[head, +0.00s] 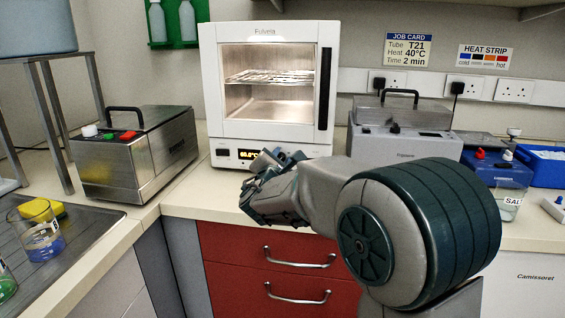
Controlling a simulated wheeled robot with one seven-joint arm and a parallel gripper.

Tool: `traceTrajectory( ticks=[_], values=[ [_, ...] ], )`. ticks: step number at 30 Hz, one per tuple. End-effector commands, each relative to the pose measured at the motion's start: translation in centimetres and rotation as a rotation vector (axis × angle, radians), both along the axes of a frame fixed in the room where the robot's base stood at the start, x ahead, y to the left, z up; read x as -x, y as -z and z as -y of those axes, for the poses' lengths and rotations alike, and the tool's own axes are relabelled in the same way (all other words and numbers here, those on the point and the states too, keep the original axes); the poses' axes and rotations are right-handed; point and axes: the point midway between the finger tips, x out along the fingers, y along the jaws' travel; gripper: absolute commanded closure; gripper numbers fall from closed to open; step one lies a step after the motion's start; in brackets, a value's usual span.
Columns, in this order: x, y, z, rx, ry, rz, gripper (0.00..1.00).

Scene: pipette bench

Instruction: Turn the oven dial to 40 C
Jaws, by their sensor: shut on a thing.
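The white oven (210,80) stands on the bench at the back, its door shut and its lit chamber holding a wire rack. Its control strip below the door has a small display (249,155) with glowing orange digits, too small to read surely. My gripper (279,157) is at this strip, just right of the display, with its fingers toward the oven front. It is shut on the oven dial, which my gripper hides. The dial's pointer and marks cannot be seen.
A job card (407,50) on the wall reads T21, 40°C, 2 min. A steel bath (120,165) stands left of the oven and a grey device (405,145) to the right. Red drawers (280,255) are below the bench edge. A beaker (40,240) stands front left.

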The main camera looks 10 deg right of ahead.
Motion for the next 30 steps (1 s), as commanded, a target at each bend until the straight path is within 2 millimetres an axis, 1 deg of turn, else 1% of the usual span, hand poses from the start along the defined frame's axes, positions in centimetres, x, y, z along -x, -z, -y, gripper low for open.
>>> traceTrajectory(
  ticks=[6,15,21,30],
  values=[
    [-0.04,-0.11,-0.28,0.199,-0.001,-0.057,0.97],
    [-0.13,-0.23,-0.58,0.443,-0.001,-0.129,0.97],
    [-0.18,-0.20,-0.67,0.559,-0.001,-0.163,0.97],
    [-0.21,-0.15,-0.79,0.646,-0.002,-0.188,0.97]
  ],
)
